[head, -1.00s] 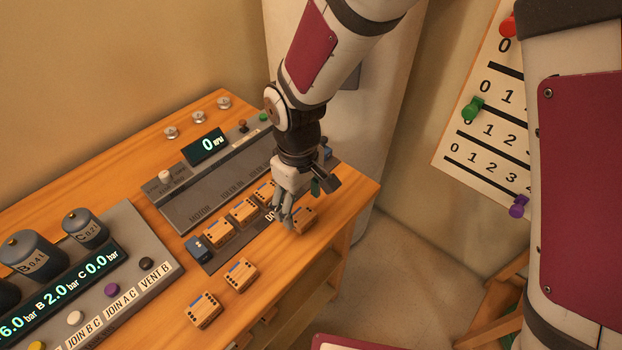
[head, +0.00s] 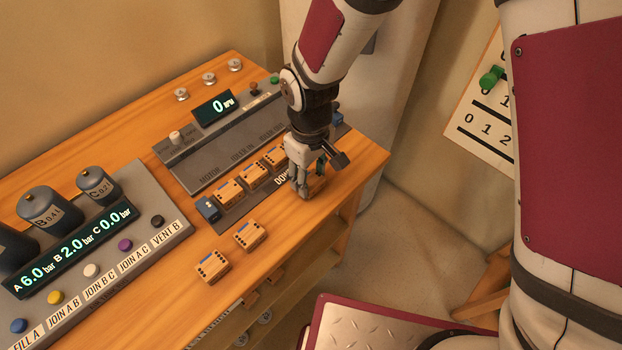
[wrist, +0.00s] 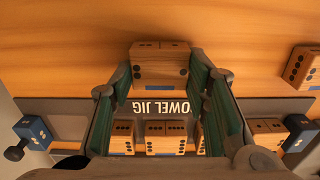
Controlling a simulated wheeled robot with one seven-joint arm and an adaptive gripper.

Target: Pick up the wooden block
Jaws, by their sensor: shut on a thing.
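The wooden block (wrist: 160,66) is light brown with dark dots and a blue mark, and sits between my fingertips in the wrist view. In the head view the same block (head: 318,187) is partly hidden by my fingers, at the bench's right front beside the dowel jig. My gripper (head: 307,188) is shut on it, with one green-padded finger on each side, as the wrist view also shows (wrist: 159,72). The block appears to be at bench-top level; I cannot tell whether it is touching the wood.
The dark dowel jig (head: 233,222) holds several similar blocks between blue end pieces. Two loose blocks (head: 250,235) (head: 212,267) lie on the bench at the front. A pressure panel (head: 172,238) stands at left, a motor unit (head: 216,150) behind.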

